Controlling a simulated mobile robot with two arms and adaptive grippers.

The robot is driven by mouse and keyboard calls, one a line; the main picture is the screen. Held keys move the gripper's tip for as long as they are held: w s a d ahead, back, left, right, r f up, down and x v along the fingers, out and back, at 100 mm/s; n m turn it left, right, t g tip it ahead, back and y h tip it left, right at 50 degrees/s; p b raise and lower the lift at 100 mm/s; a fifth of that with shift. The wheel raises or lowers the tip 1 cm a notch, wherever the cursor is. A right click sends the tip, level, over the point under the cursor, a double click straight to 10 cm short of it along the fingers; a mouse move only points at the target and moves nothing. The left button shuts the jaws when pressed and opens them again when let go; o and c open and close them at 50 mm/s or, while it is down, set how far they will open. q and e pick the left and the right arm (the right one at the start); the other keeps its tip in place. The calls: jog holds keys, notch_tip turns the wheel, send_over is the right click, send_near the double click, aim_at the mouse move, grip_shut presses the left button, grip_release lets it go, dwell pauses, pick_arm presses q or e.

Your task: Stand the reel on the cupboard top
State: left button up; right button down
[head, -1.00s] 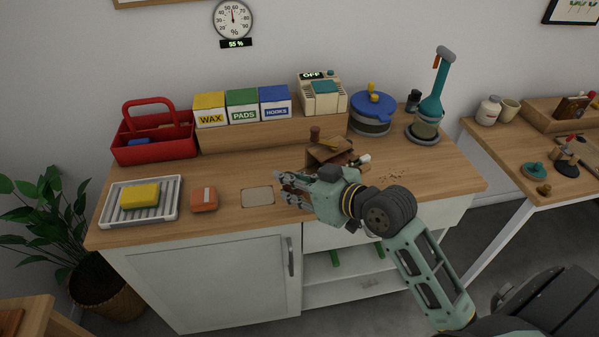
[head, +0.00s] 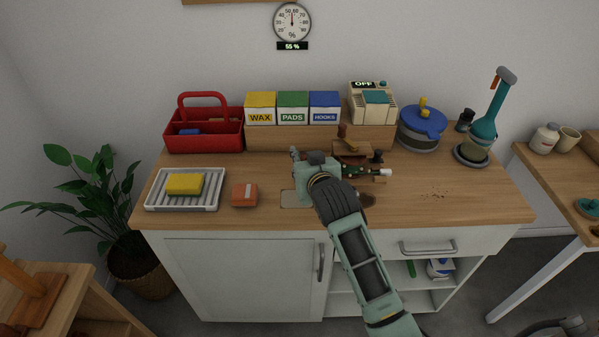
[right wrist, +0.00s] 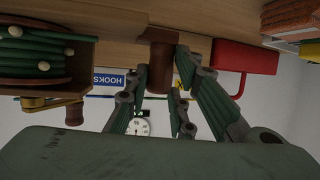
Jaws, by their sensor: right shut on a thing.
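The reel (head: 352,152) has a wooden frame, green line and a brass crank with a brown knob. It is over the back middle of the cupboard top (head: 450,208), partly hidden behind my right gripper (head: 300,158). In the right wrist view the reel (right wrist: 45,60) appears upside down at the left. There, my right gripper (right wrist: 165,88) is shut on a brown cylinder, which looks like the reel's handle. I cannot tell whether the reel touches the wood. A pale outlined rectangle (head: 290,198) lies on the top beside my wrist. My left gripper is not in view.
Along the back are a red caddy (head: 205,140), three small boxes (head: 292,108) on a wooden riser, a cream device (head: 371,103), a blue-lidded pot (head: 421,125) and a teal brush (head: 484,128). A sponge tray (head: 212,202) and an orange block (head: 244,194) are front left. The front right is mostly clear.

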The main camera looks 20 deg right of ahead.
jog(key=shift+w+a+f, duration=0.3)
jog(key=shift+w+f, duration=0.05)
jog(key=shift+w, duration=0.15)
jog(key=shift+w+a+f, duration=0.25)
jog(key=shift+w+f, duration=0.1)
jog(key=shift+w, duration=0.15)
jog(key=shift+f, duration=1.9)
jog(key=c, duration=1.5)
grip_release()
jog(key=shift+s+f, duration=0.1)
jog(key=v, duration=1.2)
jog(key=shift+d, duration=0.1)
